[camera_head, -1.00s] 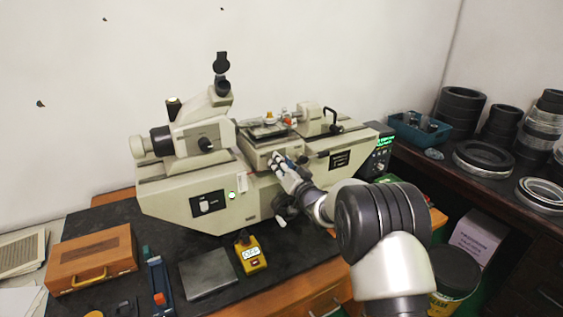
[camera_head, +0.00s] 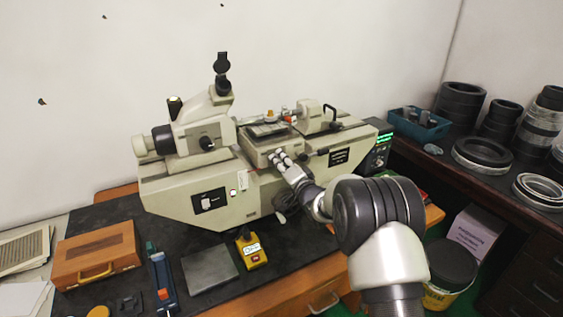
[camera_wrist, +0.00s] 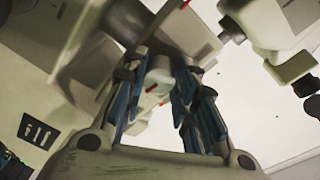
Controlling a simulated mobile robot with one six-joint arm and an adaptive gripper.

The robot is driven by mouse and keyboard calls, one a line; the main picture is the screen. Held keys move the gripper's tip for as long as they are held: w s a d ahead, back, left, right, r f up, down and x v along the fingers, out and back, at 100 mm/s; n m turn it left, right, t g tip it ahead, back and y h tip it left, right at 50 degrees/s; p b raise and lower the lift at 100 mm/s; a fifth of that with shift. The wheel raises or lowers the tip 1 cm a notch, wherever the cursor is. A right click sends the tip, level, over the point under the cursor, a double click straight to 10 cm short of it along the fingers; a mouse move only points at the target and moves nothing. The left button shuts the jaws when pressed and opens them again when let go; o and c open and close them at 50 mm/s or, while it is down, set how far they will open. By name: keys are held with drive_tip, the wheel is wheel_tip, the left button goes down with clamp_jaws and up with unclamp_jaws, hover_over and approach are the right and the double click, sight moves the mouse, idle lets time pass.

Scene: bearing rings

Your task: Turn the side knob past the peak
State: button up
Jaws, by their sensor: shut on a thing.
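The beige measuring machine (camera_head: 185,178) stands on the dark bench top, with an eyepiece tube at its upper left and a flat stage (camera_head: 267,130) in the middle. My gripper (camera_head: 279,158) is at the machine's front, just below the stage. In the wrist view its blue-padded fingers (camera_wrist: 160,88) are closed around a pale round knob (camera_wrist: 159,72) on the machine's side. In the head view my gripper hides the knob. A yellow handheld meter (camera_head: 250,249) with a lit display lies in front; its reading is too small to make out.
A grey plate (camera_head: 209,268), a blue-and-red tool (camera_head: 160,285) and a wooden case (camera_head: 96,255) lie at front left. A control box with a green display (camera_head: 378,153) stands at the machine's right end. Black rings (camera_head: 482,154) fill the right bench.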

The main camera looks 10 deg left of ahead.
drive_tip(key=o, duration=1)
drive_tip(key=shift+o, duration=0.2)
drive_tip(key=v, duration=1.2)
